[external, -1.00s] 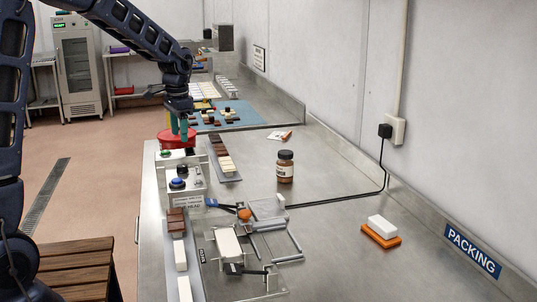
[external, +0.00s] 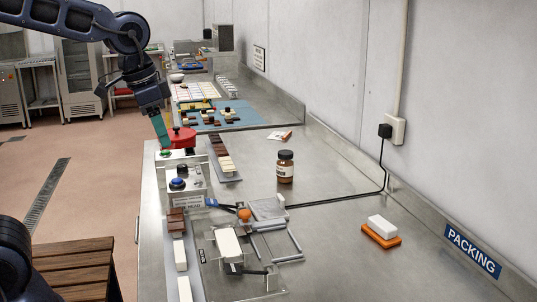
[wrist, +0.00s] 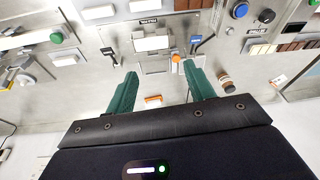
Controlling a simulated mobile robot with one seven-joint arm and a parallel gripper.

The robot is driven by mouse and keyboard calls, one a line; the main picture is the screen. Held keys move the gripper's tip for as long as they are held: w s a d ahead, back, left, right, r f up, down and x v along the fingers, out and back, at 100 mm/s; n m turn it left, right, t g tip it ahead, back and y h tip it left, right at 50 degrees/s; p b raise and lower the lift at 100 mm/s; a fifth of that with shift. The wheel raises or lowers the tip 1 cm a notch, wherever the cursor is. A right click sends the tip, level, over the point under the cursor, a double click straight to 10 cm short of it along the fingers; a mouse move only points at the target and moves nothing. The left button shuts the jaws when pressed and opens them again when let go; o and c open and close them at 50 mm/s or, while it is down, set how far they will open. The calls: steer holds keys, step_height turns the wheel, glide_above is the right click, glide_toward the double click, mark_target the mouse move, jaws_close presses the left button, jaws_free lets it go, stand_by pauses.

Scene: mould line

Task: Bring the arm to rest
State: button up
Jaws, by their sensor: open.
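My gripper (external: 160,131) has green fingers and hangs at the far left end of the bench, beside a red round object (external: 182,137) near the control box. In the wrist view my gripper (wrist: 158,95) shows its two fingers spread wide apart with nothing between them. My arm comes in from the upper left of the external view and bends down at the elbow. Whether the fingers touch the red object cannot be told.
The steel bench (external: 320,225) holds a control box (external: 187,182), a clamp fixture with a white block (external: 228,243), a brown jar (external: 285,167) and an orange-based sponge (external: 381,232). A wooden slatted surface (external: 75,270) stands lower left. The floor left of the bench is clear.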

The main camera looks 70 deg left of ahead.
steer(key=s+d+f+m+t+h, duration=0.1)
steer(key=s+d, duration=1)
steer(key=d, duration=0.1)
steer(key=shift+s+f+m+t, duration=0.2)
steer(key=shift+s+m+t, duration=0.1)
steer(key=shift+t, duration=0.1)
stand_by(2.1)
